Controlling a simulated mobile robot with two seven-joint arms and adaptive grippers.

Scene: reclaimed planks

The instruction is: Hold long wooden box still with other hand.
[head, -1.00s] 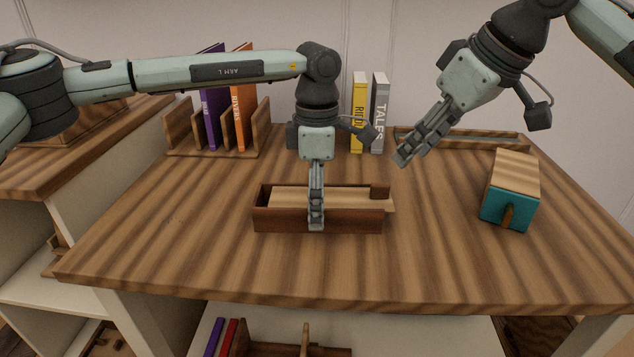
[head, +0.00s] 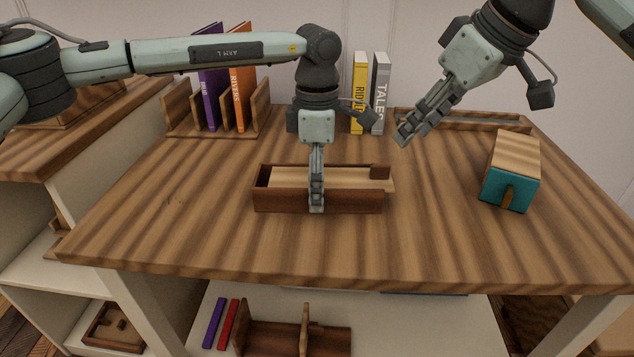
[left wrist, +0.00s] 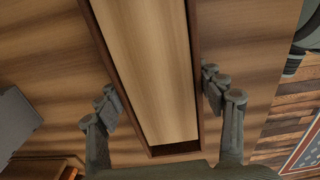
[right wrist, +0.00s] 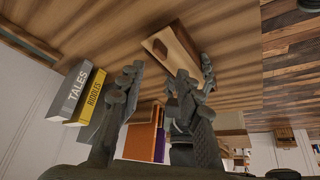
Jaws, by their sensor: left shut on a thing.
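The long wooden box (head: 345,201) is dark brown and stands near the middle of the tabletop. Its pale lid (head: 290,177) sticks out a little past the right end and leaves a gap at the left end. A small dark block (head: 380,171) sits at the lid's right end. My left gripper (head: 316,208) points down, shut across the box, with one finger against the front wall. In the left wrist view the box's lid (left wrist: 150,65) lies between its fingers. My right gripper (head: 402,138) hangs above the table, right of the box, empty. Its fingers (right wrist: 155,80) are apart.
A teal box with a wooden top (head: 512,188) stands at the right. A rack (head: 215,128) with purple and orange books is at the back left. Yellow (head: 358,95) and grey (head: 381,95) books stand behind. A low tray (head: 470,119) lies at the back right. The front tabletop is clear.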

